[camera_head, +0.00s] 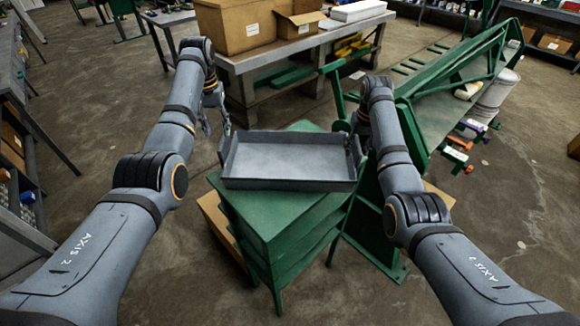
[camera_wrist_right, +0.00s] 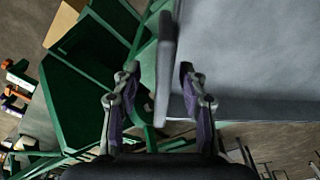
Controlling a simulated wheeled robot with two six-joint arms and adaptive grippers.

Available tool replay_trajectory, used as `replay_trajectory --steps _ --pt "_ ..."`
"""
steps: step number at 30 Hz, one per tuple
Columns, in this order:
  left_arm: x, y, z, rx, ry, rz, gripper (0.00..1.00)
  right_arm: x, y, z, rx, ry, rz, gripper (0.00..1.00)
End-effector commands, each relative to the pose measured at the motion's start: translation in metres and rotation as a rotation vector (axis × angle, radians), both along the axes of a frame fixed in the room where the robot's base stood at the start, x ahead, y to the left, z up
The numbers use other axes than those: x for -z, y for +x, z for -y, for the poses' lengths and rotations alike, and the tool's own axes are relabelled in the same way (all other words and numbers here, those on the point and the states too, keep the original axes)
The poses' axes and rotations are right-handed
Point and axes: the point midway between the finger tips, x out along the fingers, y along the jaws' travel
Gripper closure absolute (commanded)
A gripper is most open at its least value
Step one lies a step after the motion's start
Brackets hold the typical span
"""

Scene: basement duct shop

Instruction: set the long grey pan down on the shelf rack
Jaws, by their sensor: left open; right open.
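The long grey pan (camera_head: 290,163) lies level across the top of the green shelf rack (camera_head: 270,222); its right end reaches to the rack's edge or past it. I cannot tell for sure whether its bottom touches the top. My left gripper (camera_head: 214,122) is open by the pan's left end, its fingers pointing down. My right gripper (camera_wrist_right: 160,85) is open at the right end. In the right wrist view the end wall of the pan (camera_wrist_right: 240,60) stands between its fingers, with a gap on the left. In the head view my right arm partly hides that gripper.
A workbench (camera_head: 290,58) with cardboard boxes (camera_head: 240,24) stands behind. A green machine (camera_head: 450,75) stands close on the right. A cardboard piece (camera_head: 222,228) shows beside the rack's lower left. Open floor (camera_head: 110,110) lies to the left.

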Motion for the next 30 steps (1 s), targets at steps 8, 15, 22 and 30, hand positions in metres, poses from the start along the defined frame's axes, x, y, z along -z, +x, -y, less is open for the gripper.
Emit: replay_trajectory --steps 8,15,22,30 --pt "0.000 0.000 0.000 0.000 0.000 0.000 0.57 -0.060 -0.006 -0.001 0.000 0.000 0.001 0.57" --pt "0.000 0.000 0.000 0.000 0.000 0.000 0.57 -0.075 -0.009 -0.001 0.000 0.000 0.000 0.57" --pt "0.000 0.000 0.000 0.000 0.000 0.000 0.57 -0.075 -0.009 -0.001 0.000 0.000 0.000 0.57" --pt "0.000 0.000 0.000 0.000 0.000 0.000 0.57 -0.075 -0.009 -0.001 0.000 0.000 -0.001 0.57"
